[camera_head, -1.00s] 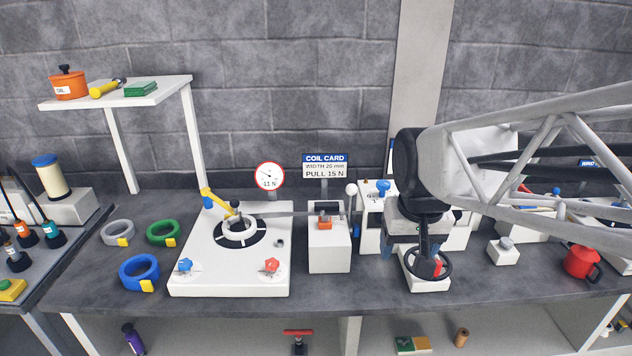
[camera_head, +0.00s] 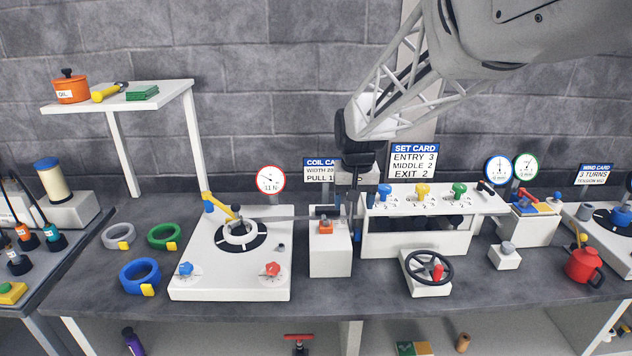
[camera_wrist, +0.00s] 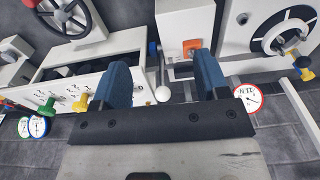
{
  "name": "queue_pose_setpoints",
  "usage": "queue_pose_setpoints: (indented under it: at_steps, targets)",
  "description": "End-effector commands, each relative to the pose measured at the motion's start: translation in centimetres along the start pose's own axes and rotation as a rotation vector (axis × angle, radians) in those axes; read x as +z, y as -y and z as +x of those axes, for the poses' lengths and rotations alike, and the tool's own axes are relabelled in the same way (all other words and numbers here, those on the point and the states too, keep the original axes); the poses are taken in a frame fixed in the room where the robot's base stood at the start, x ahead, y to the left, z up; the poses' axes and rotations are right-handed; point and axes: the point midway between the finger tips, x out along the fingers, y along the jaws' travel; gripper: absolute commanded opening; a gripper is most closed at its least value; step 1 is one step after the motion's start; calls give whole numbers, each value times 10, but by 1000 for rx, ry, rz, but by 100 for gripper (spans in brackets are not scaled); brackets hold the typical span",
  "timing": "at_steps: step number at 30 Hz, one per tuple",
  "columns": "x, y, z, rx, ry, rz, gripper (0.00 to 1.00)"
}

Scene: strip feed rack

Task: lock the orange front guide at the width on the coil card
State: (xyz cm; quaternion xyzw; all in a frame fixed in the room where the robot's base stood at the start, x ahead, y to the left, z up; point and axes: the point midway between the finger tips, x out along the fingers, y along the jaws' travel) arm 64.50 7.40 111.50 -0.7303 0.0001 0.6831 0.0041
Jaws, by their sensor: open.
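The orange front guide (camera_head: 326,227) sits on a white block (camera_head: 330,262) in the middle of the bench; it also shows beyond the fingers in the wrist view (camera_wrist: 193,46). The coil card (camera_head: 318,171) stands behind it, partly hidden by my gripper; its first line starts "WIDTH 20". My gripper (camera_head: 342,203) hangs above the block's back right side, pointing down. In the wrist view its blue fingers (camera_wrist: 160,65) are open and empty. A white ball-topped lever (camera_wrist: 163,93) appears between them; I cannot tell its depth. In the head view my gripper hides its ball.
Left is the white coil stand (camera_head: 190,285) with a round gauge (camera_head: 270,179). Right is a roller unit (camera_head: 400,245) with blue, yellow and green knobs, a set card (camera_head: 414,161) above it and a black handwheel (camera_head: 429,267) before it. Bench space in front of the block is clear.

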Motion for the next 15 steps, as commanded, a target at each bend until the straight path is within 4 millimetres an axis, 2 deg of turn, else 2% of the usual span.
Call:
queue_pose_setpoints:
  at_steps: [9, 15]
  targets:
    - [-66, 29, 43, 2, 37, -5, 68]
    - [-99, 45, 70, 4, 55, -5, 68]
